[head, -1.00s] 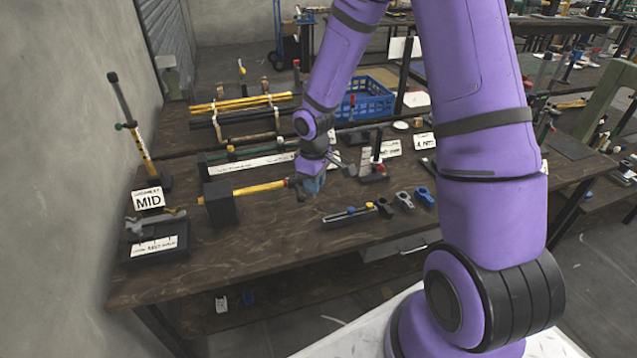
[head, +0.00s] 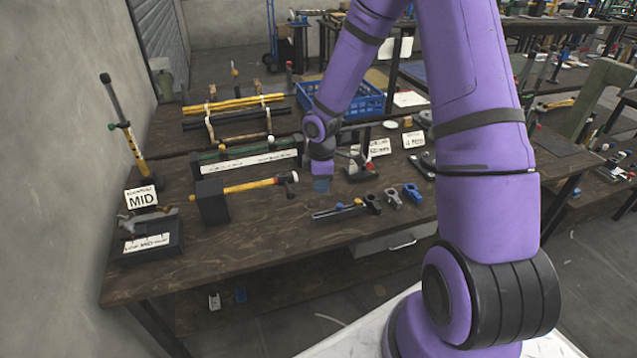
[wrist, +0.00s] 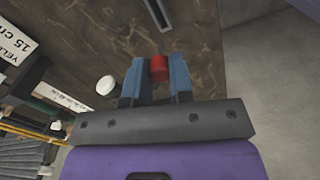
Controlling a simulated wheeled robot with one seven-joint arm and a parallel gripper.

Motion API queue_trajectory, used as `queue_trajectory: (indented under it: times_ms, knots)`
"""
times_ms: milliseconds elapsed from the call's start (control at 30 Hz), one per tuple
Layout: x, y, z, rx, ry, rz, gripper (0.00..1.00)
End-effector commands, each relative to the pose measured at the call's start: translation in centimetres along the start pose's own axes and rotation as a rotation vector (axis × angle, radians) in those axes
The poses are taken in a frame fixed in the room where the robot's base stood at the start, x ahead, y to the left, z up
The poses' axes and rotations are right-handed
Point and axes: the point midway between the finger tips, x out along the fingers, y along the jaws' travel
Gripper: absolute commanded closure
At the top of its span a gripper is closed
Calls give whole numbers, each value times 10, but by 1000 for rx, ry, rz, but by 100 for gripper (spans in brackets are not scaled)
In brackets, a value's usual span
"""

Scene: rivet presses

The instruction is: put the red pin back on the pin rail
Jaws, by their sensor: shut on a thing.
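In the wrist view the red pin (wrist: 159,68) sits between the blue fingers of my gripper (wrist: 158,75), which is shut on it. In the head view my gripper (head: 321,186) is over the bench, just right of the mallet's head; the pin is hidden there. A low dark rail (head: 330,214) with a yellow and a blue piece on it lies in front of my gripper, apart from it; it looks like the pin rail. I cannot tell how high the pin is above the bench.
A mallet (head: 250,186) rests across a dark block (head: 212,201) to the left. A green bar with a long white label (head: 248,163) lies behind. Grey and blue clamps (head: 412,194) lie right of the rail. A blue crate (head: 355,98) stands farther back.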

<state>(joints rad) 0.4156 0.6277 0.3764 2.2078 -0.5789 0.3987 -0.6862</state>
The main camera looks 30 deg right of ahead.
Motion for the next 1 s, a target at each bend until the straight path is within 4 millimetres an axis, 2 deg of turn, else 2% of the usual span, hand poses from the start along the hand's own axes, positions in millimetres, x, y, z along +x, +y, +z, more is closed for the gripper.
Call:
queue_trajectory:
  times_ms: [367,1000]
  knots:
    - [7,0,0,1,-1,-1,100]
    - [54,0,0,2,-1,-1,100]
